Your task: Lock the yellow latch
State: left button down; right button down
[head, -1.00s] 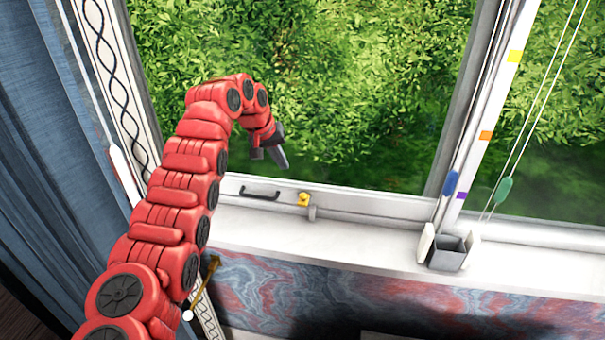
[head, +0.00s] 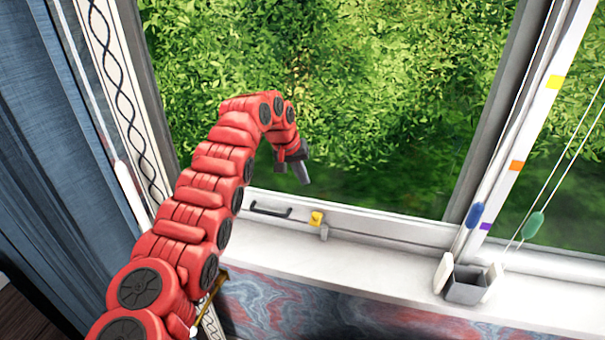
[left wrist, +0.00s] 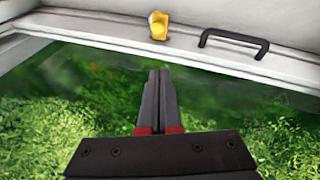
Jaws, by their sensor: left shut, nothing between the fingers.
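The yellow latch (head: 316,218) sits on the bottom rail of the window frame in the head view, just left of a small grey catch (head: 324,232). It also shows at the top of the left wrist view (left wrist: 158,25). My left gripper (head: 305,180) is above the latch and apart from it, in front of the glass. Its fingers are shut and empty, and in the left wrist view their tips (left wrist: 158,72) point toward the latch with a gap between. My right gripper is not in view.
A dark handle (head: 270,210) is on the rail left of the latch. A grey box (head: 464,288) stands on the white sill (head: 370,280) at right, near cords with blue and green pulls. A blue curtain (head: 40,150) hangs at left. The sill below the latch is clear.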

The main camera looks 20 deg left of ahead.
aim_at(316, 216)
pick_arm(q)
jog(key=shift+d+f+p, duration=0.45)
jog(key=shift+f+p, duration=0.65)
jog(key=shift+f, duration=0.4)
jog(key=shift+d+f+p, duration=0.45)
jog(key=shift+f+p, duration=0.65)
jog(key=shift+f, duration=0.45)
jog(key=shift+d+f+p, duration=0.45)
jog(key=shift+f+p, duration=0.65)
jog(key=shift+f, duration=0.4)
jog(key=shift+f, duration=0.25)
